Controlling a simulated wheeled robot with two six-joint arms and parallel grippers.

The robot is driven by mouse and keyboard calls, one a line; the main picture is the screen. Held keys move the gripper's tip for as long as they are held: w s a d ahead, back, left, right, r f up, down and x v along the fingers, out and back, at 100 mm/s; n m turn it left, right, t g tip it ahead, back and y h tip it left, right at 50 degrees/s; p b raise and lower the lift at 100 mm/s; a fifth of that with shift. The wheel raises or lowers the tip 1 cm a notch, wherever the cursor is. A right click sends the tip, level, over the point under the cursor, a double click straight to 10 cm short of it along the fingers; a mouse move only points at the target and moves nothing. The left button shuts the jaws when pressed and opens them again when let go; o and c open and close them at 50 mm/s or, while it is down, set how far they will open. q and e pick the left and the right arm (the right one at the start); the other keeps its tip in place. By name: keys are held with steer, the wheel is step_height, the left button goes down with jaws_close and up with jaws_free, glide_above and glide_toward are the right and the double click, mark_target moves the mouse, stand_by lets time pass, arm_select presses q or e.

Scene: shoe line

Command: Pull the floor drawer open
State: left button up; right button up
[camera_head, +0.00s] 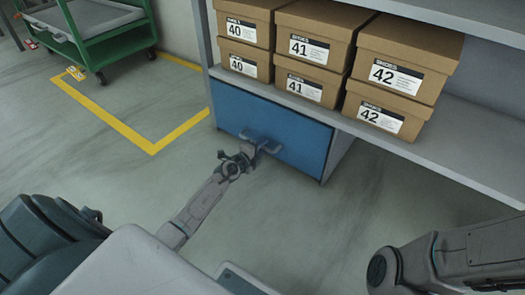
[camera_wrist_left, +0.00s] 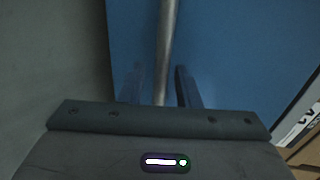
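The floor drawer (camera_head: 230,108) has a blue front under the lowest shelf and looks closed. Its grey bar handle (camera_head: 272,148) sits on the front. My left gripper (camera_head: 252,150) is at the handle, reaching from the lower left. In the left wrist view, the handle bar (camera_wrist_left: 165,40) runs between the two fingers (camera_wrist_left: 160,86) in front of the blue drawer front (camera_wrist_left: 230,45). The fingers are apart, with gaps on both sides of the bar. My right gripper is out of view; only part of my right arm shows at the lower right.
Shoe boxes labelled 40, 41 and 42 (camera_head: 310,48) stand stacked on the grey shelf (camera_head: 455,150) above the drawer. A green cart (camera_head: 120,42) stands at the upper left beside a yellow floor marking (camera_head: 125,130). The floor in front of the drawer is clear apart from my arm.

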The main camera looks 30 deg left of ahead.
arm_select(q)
steer(key=shift+w, duration=0.3)
jaws_close()
steer(key=shift+s, duration=0.15)
